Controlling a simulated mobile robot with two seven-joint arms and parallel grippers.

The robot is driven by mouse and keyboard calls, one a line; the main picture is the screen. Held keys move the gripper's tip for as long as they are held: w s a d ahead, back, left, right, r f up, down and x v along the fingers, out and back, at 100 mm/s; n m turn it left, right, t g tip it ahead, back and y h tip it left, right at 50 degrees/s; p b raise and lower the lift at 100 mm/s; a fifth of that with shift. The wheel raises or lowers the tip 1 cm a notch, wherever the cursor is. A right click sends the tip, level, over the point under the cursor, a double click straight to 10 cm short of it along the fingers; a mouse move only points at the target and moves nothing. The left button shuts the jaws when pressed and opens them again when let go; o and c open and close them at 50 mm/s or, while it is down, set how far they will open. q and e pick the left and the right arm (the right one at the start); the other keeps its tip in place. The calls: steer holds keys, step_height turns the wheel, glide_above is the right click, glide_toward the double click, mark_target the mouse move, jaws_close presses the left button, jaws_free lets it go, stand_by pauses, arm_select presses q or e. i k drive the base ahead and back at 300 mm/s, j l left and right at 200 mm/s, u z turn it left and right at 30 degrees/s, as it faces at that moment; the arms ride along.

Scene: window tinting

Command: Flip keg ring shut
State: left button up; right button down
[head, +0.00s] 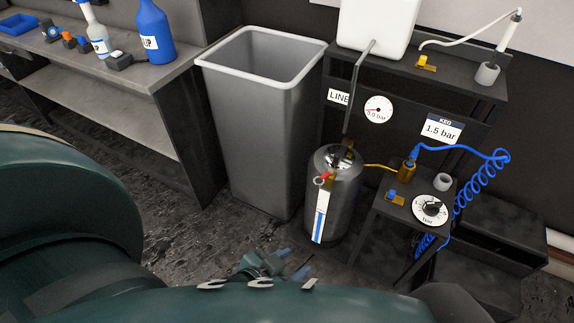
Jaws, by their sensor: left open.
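The metal keg (344,204) stands upright on the dark floor between the grey bin and the small side stand. A small ring (319,181) with a red part beside it sits near the keg's upper front edge. Its exact position, raised or flat, is too small to tell. A white and blue level strip runs down the keg's front below it. My left gripper (294,267) is low in front of the keg, left of its base, open and empty, apart from the keg and ring. My green arm hides part of the gripper. My right gripper is not in view.
A tall grey bin (258,140) stands close left of the keg. A small black stand (410,207) with a dial, brass fitting and coiled blue hose (472,182) is close on the right. A black shelf unit (455,83) with gauge and white tank is behind.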

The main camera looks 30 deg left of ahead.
mark_target(329, 172)
steer(key=u, duration=0.6)
steer(key=i+l, duration=0.1)
steer(key=l, duration=0.25)
steer(key=i+l, duration=0.1)
steer(key=l, duration=0.25)
steer(key=i+l+u, duration=0.1)
steer(key=l, duration=0.25)
